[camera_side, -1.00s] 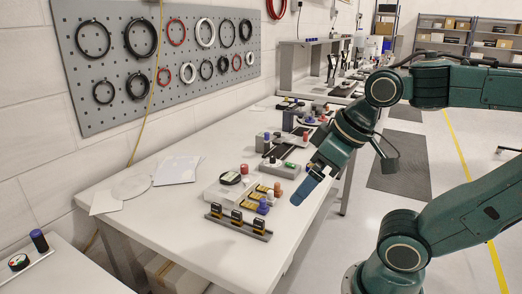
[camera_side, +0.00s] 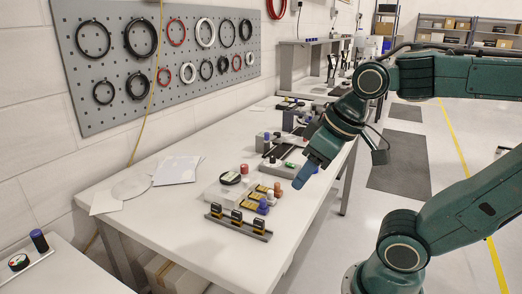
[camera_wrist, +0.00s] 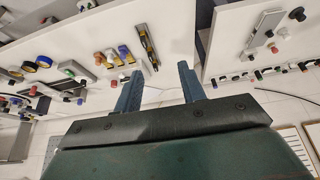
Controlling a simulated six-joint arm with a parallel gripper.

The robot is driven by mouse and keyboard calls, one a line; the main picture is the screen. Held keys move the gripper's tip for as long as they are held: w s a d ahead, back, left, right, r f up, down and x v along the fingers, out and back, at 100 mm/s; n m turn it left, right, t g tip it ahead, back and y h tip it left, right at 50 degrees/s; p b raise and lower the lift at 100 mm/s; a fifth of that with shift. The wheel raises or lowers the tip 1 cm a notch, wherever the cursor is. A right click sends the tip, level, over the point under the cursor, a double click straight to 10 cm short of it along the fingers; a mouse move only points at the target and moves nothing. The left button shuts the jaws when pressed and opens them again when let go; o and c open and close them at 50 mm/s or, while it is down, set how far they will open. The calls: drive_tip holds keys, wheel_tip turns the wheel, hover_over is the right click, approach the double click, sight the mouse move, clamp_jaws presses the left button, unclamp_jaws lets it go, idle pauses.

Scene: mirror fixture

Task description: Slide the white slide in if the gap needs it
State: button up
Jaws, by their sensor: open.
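My gripper (camera_side: 303,178) hangs above the right edge of the white bench, beside the small fixtures. In the wrist view my gripper (camera_wrist: 160,80) has its two blue fingers wide apart with nothing between them. A grey fixture with a dark top and a small green part (camera_side: 288,165) stands just left of my gripper in the side view; the green part also shows in the wrist view (camera_wrist: 66,72). I cannot pick out the white slide or the gap with certainty; the parts are too small.
A white block with a round black-rimmed dial (camera_side: 230,178), yellow-and-black parts (camera_side: 258,194), a blue knob (camera_side: 263,207) and a dark rail with black-and-yellow clips (camera_side: 238,226) stand nearby. The bench's front left (camera_side: 160,230) is clear. A pegboard with rings (camera_side: 150,60) hangs behind.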

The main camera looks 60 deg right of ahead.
drive_tip(key=w+d+g, duration=0.1)
drive_tip(key=w+d, duration=0.2)
drive_tip(key=w, duration=0.2)
drive_tip(key=m+g, duration=0.3)
drive_tip(key=g, duration=0.1)
hover_over(270, 191)
wheel_tip(270, 191, down, 7)
drive_tip(key=shift+d, duration=0.15)
wheel_tip(270, 191, down, 14)
drive_tip(key=shift+r, duration=0.1)
drive_tip(key=shift+c, duration=0.4)
clamp_jaws()
